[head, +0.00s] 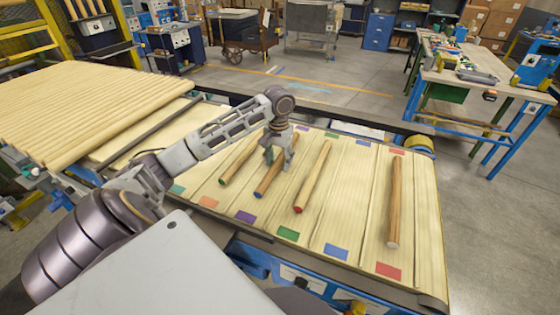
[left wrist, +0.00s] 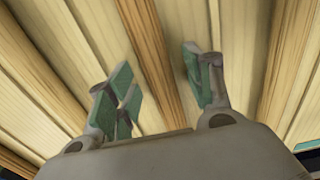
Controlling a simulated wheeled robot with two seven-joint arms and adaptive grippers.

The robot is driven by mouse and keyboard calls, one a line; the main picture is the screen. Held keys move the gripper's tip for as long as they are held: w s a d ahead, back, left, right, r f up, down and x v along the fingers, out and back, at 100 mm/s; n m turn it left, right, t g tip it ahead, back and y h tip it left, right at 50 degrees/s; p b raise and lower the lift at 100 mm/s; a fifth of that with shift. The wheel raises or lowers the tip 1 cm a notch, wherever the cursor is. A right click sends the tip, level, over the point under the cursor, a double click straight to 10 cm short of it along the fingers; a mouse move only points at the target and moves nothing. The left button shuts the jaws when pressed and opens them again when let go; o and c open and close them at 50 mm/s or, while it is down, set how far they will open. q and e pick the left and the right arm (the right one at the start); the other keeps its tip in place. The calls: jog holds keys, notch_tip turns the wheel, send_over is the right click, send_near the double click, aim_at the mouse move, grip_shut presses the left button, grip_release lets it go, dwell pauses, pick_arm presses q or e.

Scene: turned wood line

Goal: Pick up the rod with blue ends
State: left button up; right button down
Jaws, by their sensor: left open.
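The rod with blue ends (head: 264,183) lies on the pale slatted bed, with its near blue end showing. My left gripper (head: 278,160) is over this rod and hides part of its length. In the left wrist view the brown rod (left wrist: 152,50) runs between the two spread green-padded fingers of my left gripper (left wrist: 160,82). The fingers are open, and I see no grip on the rod. Its ends do not show in that view. My right gripper is not in view.
A green-ended rod (head: 232,166) lies to the left, a red-ended rod (head: 313,178) to the right, and a pale-ended rod (head: 394,200) farther right. Coloured patches, such as a red one (head: 388,270), mark the bed's lanes. Many rods (head: 80,100) lie together at left.

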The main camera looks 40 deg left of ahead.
aim_at(279, 159)
pick_arm(q)
jog(key=shift+c, duration=0.4)
grip_shut()
notch_tip(279, 159, up, 10)
dwell(0.9)
dwell(0.4)
